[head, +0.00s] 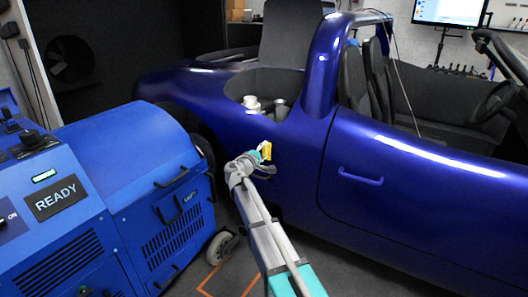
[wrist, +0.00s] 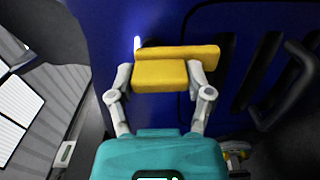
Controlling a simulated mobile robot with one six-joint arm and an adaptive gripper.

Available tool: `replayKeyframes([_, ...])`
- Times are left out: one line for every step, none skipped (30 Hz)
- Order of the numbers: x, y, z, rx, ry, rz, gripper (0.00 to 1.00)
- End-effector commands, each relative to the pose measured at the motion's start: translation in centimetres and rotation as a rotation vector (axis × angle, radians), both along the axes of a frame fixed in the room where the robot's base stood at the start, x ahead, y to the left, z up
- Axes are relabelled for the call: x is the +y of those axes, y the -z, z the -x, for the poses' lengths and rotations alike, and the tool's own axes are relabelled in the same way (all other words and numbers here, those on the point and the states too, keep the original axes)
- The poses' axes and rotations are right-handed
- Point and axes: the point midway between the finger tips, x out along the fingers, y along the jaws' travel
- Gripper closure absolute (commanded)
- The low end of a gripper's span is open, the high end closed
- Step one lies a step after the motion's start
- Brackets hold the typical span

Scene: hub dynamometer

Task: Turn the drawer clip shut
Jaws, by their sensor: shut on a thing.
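A yellow clip (wrist: 178,52), a long bar with a thicker block below it, lies between the two fingers of my gripper (wrist: 160,77) in the wrist view. The fingers are shut on the block from both sides. The bar lies nearly level across the picture, in front of a blue panel (wrist: 112,25). I cannot tell whether the clip touches that panel. In the head view the yellow clip (head: 265,150) shows small at the tip of my gripper (head: 260,158), in front of the car's side in the picture. The drawer itself cannot be made out clearly.
Dark slots (wrist: 258,70) and a black handle (wrist: 290,88) lie right of the clip in the wrist view. The blue dynamometer cabinet (head: 125,150) with its READY display stands at left. The blue car (head: 420,190) fills the right. A narrow floor strip lies between them.

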Motion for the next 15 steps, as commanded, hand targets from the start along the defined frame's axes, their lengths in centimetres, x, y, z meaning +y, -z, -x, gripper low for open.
replayKeyframes([-0.06, -0.04, -0.2, 0.006, -0.001, 0.01, 0.82])
replayKeyframes([-0.06, -0.04, -0.2, 0.009, -0.001, 0.014, 0.82])
replayKeyframes([-0.06, -0.04, -0.2, 0.013, -0.001, 0.02, 0.82])
replayKeyframes([-0.06, -0.04, -0.2, 0.014, -0.001, 0.023, 0.82])
replayKeyframes([-0.06, -0.04, -0.2, 0.016, -0.001, 0.025, 0.82])
replayKeyframes([-0.07, -0.04, -0.2, 0.017, -0.001, 0.027, 0.82])
replayKeyframes([-0.07, -0.04, -0.2, 0.018, -0.001, 0.028, 0.82])
replayKeyframes([-0.07, -0.04, -0.2, 0.019, -0.001, 0.029, 0.82])
replayKeyframes([-0.07, -0.04, -0.2, 0.019, -0.001, 0.029, 0.82])
replayKeyframes([-0.07, -0.04, -0.2, 0.019, -0.001, 0.029, 0.82])
replayKeyframes([-0.07, -0.04, -0.2, 0.019, -0.001, 0.029, 0.82])
replayKeyframes([-0.06, -0.04, -0.19, 0.019, -0.001, 0.029, 0.82])
replayKeyframes([-0.06, -0.04, -0.19, 0.019, -0.001, 0.029, 0.82])
replayKeyframes([-0.06, -0.04, -0.19, 0.019, 0.0, 0.029, 0.82])
replayKeyframes([-0.06, -0.04, -0.19, 0.018, 0.0, 0.028, 0.82])
